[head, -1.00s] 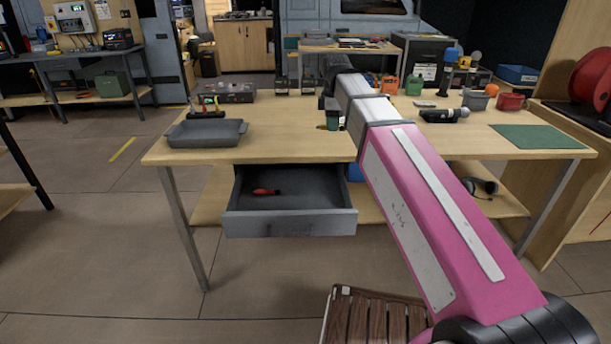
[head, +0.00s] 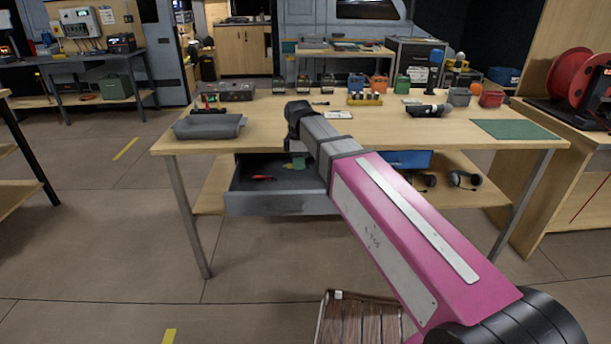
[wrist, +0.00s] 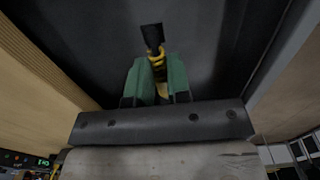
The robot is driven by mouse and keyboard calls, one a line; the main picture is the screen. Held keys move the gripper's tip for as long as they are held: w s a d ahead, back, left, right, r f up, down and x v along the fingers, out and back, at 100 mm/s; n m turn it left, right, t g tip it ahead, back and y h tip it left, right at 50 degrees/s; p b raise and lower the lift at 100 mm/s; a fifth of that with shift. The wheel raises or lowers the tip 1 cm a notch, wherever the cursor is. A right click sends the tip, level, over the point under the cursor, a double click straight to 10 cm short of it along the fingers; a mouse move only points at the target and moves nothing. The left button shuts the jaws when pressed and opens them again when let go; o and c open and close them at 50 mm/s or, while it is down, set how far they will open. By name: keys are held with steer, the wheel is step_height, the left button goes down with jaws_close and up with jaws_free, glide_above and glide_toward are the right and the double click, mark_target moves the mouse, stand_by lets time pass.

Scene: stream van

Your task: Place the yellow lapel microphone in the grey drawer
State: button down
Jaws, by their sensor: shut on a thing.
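The yellow lapel microphone (wrist: 159,69) has a black head and is gripped between the green fingers of my gripper (wrist: 158,82) in the wrist view. The grey drawer (head: 283,205) is pulled out under the table. My gripper also shows in the head view (head: 297,161), over the right part of the open drawer. The dark drawer floor fills the wrist view behind the microphone. I cannot tell whether the microphone touches the floor. My arm hides the drawer's right side in the head view.
A red-handled tool (head: 263,178) lies in the drawer's left part. A grey tray (head: 209,126) stands on the table (head: 262,141) above.

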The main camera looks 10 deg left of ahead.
glide_above(310, 179)
step_height(310, 179, down, 4)
steer(key=shift+a+r, duration=0.15)
steer(key=shift+r, duration=0.05)
steer(key=shift+f, duration=2.05)
steer(key=shift+f, duration=0.15)
steer(key=c, duration=1.1)
jaws_free()
step_height(310, 179, up, 12)
steer(key=shift+r, duration=0.2)
